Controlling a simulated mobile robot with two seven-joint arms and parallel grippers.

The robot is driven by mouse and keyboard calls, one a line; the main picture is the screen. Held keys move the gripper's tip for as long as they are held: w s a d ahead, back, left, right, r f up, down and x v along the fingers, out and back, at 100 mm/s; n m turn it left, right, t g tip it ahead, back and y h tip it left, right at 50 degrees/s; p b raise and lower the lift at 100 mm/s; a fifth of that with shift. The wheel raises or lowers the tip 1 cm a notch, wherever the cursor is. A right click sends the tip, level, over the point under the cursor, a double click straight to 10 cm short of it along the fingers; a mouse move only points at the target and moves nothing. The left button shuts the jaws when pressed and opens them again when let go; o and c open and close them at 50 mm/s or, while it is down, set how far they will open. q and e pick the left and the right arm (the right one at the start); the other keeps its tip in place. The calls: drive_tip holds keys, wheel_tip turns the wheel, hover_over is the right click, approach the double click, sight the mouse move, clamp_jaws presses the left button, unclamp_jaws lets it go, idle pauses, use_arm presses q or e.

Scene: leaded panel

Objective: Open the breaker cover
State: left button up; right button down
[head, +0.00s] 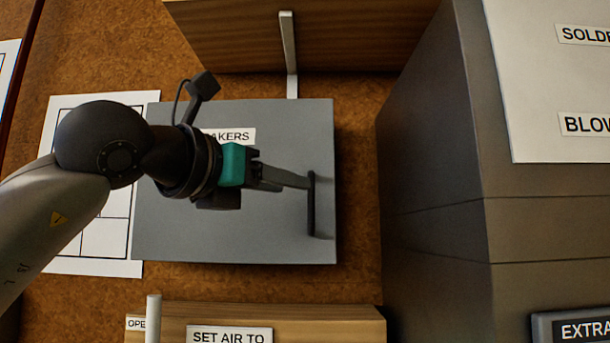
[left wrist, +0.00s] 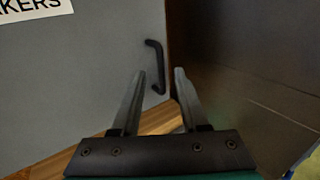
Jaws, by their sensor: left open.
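The breaker cover (head: 265,238) is a flat grey panel on the brown wall, with a white label ending in "AKERS" (head: 240,136) partly hidden by my left arm. It looks shut. Its dark bar handle (head: 311,220) stands upright near the cover's right edge. My left gripper (head: 308,182) is open and reaches from the left to the handle. In the left wrist view, the handle (left wrist: 154,52) appears between the two open fingertips (left wrist: 160,75). I cannot tell whether a finger touches it. The cover (left wrist: 80,80) fills the left of that view. My right gripper is not in view.
A large dark grey cabinet (head: 430,190) stands to the right of the cover, across a strip of bare wall. A wooden box (head: 300,40) with a pale bar is above. A wooden block (head: 330,325) with a "SET AIR TO" label is below. A white gridded sheet (head: 85,265) is behind at left.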

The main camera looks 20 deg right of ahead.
use_arm(q)
drive_tip(key=p+x, duration=0.2)
drive_tip(key=x, duration=0.3)
drive_tip(key=shift+w+d, duration=0.25)
drive_tip(key=shift+d, duration=0.05)
drive_tip(key=shift+c, duration=0.3)
clamp_jaws()
idle(0.8)
